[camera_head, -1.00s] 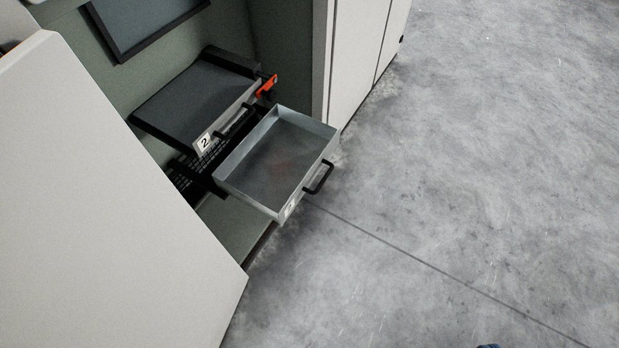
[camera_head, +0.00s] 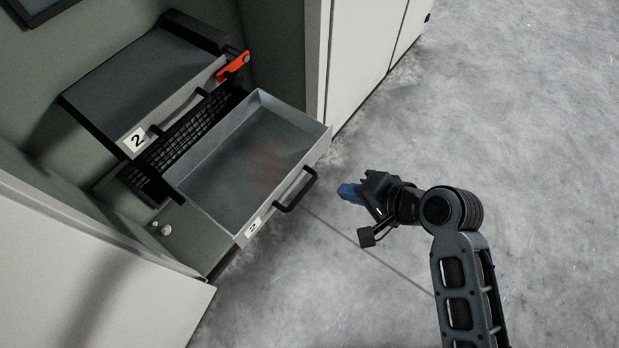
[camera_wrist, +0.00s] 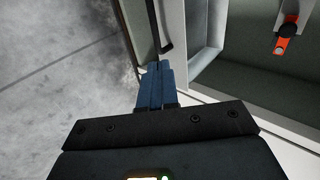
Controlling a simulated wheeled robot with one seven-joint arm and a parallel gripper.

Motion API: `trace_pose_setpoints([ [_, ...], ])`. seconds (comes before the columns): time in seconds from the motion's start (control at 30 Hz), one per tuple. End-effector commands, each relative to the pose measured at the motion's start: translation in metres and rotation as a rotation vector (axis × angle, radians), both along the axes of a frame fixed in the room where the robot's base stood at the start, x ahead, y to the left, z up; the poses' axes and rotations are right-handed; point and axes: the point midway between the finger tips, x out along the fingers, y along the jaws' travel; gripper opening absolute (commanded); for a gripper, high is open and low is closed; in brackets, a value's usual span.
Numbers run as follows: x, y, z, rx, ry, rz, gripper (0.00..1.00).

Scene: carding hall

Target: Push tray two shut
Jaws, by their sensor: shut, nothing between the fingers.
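A grey metal tray (camera_head: 235,165) stands pulled out, open and empty, below a dark-topped unit. Its front carries a black bar handle (camera_head: 297,190) and a white label (camera_head: 253,227) that I cannot read surely. The number 2 is on a plate (camera_head: 137,140) on the upper unit's front (camera_head: 180,100); that unit sits back in the machine. My gripper (camera_head: 347,192) has blue fingers, shut and empty, just right of the pulled-out tray's handle and apart from it in the head view. In the wrist view the fingers (camera_wrist: 155,82) point toward the tray's front and handle (camera_wrist: 160,30).
An orange latch (camera_head: 232,66) sits at the upper unit's right end; it also shows in the wrist view (camera_wrist: 287,36). A black grille (camera_head: 185,135) lies behind the tray. White cabinets (camera_head: 365,50) stand behind, a pale panel (camera_head: 90,270) at lower left. The floor (camera_head: 530,130) at right is clear.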

Motion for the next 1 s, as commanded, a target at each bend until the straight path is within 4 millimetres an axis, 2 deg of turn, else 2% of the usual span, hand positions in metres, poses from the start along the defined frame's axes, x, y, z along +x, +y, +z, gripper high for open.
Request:
trace_pose_setpoints([
  [0.27, 0.015, 0.014, -0.010, 0.023, 0.028, 0.016, 0.00],
  [0.73, 0.054, 0.065, -0.071, 0.021, 0.026, 0.015, 0.00],
  [1.0, 0.074, 0.090, -0.068, 0.021, 0.023, 0.015, 0.00],
])
